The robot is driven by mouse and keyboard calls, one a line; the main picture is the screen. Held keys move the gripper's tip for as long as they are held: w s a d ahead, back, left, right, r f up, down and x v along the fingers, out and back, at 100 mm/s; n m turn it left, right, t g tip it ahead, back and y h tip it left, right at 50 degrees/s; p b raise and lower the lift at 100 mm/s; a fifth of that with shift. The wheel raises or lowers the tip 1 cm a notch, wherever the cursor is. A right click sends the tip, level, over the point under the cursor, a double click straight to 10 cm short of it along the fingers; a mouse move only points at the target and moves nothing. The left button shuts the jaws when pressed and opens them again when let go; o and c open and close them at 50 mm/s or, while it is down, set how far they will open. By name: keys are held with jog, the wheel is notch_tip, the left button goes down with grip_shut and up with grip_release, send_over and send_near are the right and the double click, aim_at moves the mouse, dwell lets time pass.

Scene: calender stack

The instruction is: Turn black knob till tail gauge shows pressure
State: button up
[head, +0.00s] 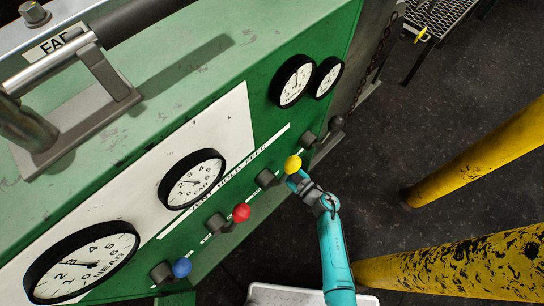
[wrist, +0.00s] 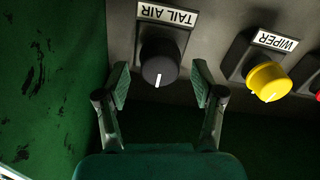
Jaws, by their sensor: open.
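The black knob (wrist: 160,70) sits under an upside-down TAIL AIR label (wrist: 163,13) in the wrist view. Its white pointer line points down in that picture. My gripper (wrist: 160,85) is open, with one finger on either side of the knob and gaps showing on both sides. In the head view my gripper (head: 297,183) appears just below the yellow knob (head: 293,164), and the black knob (head: 336,123) is farther up the row. Two round gauges (head: 292,81) (head: 326,77) stand at the far end; I cannot read which is the tail gauge.
The yellow WIPER knob (wrist: 267,80) is right of the black one in the wrist view. Red (head: 241,212) and blue (head: 182,267) knobs continue the row. Yellow posts (head: 470,158) stand at right on dark floor. Two larger gauges (head: 191,179) (head: 87,262) are nearer.

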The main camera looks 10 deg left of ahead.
jog(key=shift+x, duration=1.3)
jog(key=shift+c, duration=0.3)
jog(key=c, duration=1.1)
jog(key=shift+n, duration=0.5)
jog(key=o, duration=1.2)
jog(key=shift+c, duration=0.2)
